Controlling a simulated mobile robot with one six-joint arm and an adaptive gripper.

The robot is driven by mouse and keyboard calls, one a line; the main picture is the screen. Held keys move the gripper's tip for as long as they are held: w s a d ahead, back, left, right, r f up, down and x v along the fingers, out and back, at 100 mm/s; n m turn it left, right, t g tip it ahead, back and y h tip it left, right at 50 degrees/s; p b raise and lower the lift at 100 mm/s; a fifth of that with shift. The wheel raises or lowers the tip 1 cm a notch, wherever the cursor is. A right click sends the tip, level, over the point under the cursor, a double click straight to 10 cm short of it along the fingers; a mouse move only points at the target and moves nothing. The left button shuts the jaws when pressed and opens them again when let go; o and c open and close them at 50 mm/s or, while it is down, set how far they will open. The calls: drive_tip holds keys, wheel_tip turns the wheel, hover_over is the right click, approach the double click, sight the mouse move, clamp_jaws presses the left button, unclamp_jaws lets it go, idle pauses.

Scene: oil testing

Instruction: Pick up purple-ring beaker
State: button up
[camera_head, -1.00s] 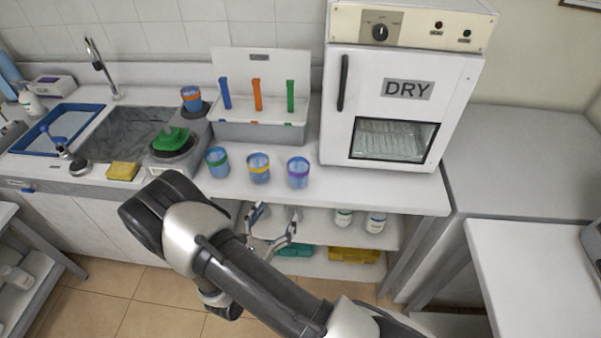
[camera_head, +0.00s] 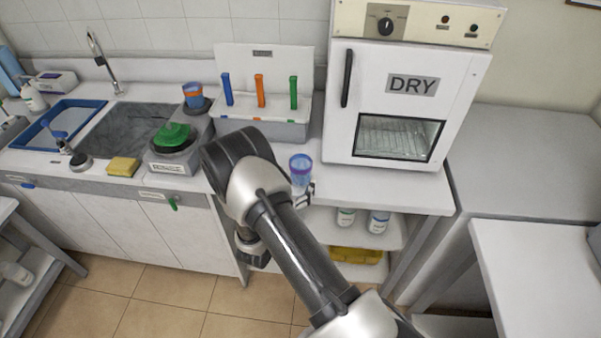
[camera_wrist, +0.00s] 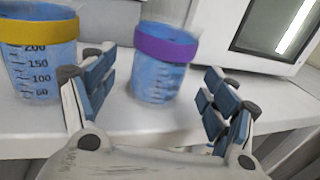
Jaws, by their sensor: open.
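The purple-ring beaker (camera_head: 301,172) stands upright near the counter's front edge, left of the drying oven. In the wrist view the same beaker (camera_wrist: 163,66), blue with a purple band near its rim, lies ahead of and between my fingers. My gripper (camera_wrist: 160,105) is open and empty, with one padded finger toward each side and a gap to the beaker on the right. In the head view my arm hides most of my gripper; a fingertip shows just right of the beaker's lower part.
A yellow-ring beaker (camera_wrist: 40,58) stands left of the purple one, close to my left finger; my arm hides it in the head view. The drying oven (camera_head: 405,95) stands behind to the right. A test-tube rack (camera_head: 262,130) is at the back.

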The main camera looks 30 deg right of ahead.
sight(296, 178)
drive_tip(key=x, duration=0.4)
drive_tip(key=shift+b, duration=0.35)
drive_tip(key=shift+a, duration=0.1)
drive_tip(key=shift+c, duration=0.5)
drive_tip(key=c, duration=1.1)
